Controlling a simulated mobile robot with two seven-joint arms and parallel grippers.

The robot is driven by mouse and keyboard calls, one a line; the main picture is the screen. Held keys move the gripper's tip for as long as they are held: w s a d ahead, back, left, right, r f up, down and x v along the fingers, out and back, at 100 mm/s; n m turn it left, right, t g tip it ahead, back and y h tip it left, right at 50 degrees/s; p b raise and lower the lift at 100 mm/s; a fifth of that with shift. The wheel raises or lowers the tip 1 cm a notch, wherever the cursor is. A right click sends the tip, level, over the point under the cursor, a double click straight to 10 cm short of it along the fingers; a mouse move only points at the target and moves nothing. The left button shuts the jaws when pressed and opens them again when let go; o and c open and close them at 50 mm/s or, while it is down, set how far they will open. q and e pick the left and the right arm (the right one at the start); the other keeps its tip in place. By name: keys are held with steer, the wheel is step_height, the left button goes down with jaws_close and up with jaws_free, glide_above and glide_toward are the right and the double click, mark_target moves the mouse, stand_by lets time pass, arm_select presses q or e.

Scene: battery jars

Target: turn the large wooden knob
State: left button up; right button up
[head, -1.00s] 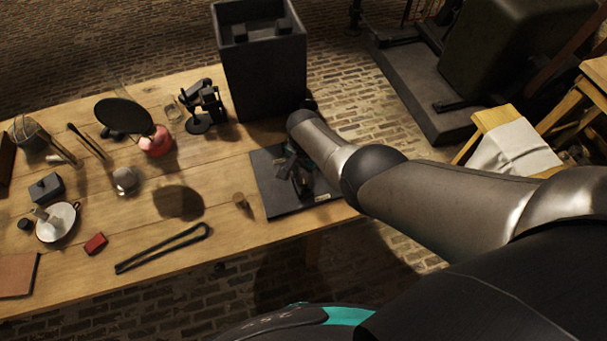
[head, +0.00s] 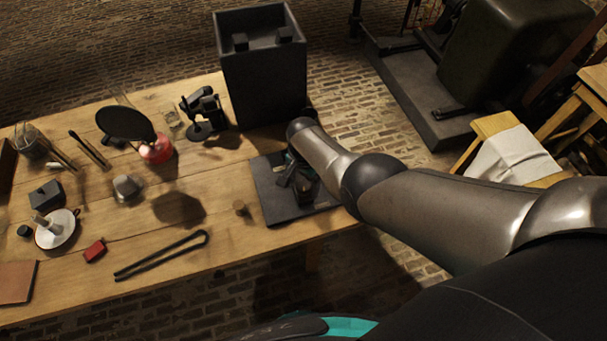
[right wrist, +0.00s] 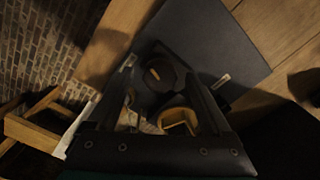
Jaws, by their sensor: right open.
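A round tan wooden piece (right wrist: 178,121), which looks like the large wooden knob, shows between the fingers of my right gripper in the right wrist view. The gripper (right wrist: 160,72) is open, and I cannot tell whether a finger touches the wood. Beyond it is a dark round part with a small pale mark (right wrist: 154,74). Both are over a dark flat board (right wrist: 215,45). In the head view my right gripper (head: 298,178) is low over this board (head: 270,203) at the table's right end, and my arm and gripper hide the knob. My left gripper is out of view.
A tall dark box (head: 262,85) stands just behind the board. A small wooden peg (head: 240,208), a black tong-like tool (head: 162,256) and a red block (head: 95,251) are on the table to the left.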

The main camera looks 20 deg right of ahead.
mark_target(304, 186)
step_height(304, 186, up, 5)
steer(key=p, duration=0.4)
steer(key=shift+r, duration=0.15)
step_height(304, 186, up, 10)
stand_by(0.4)
stand_by(0.4)
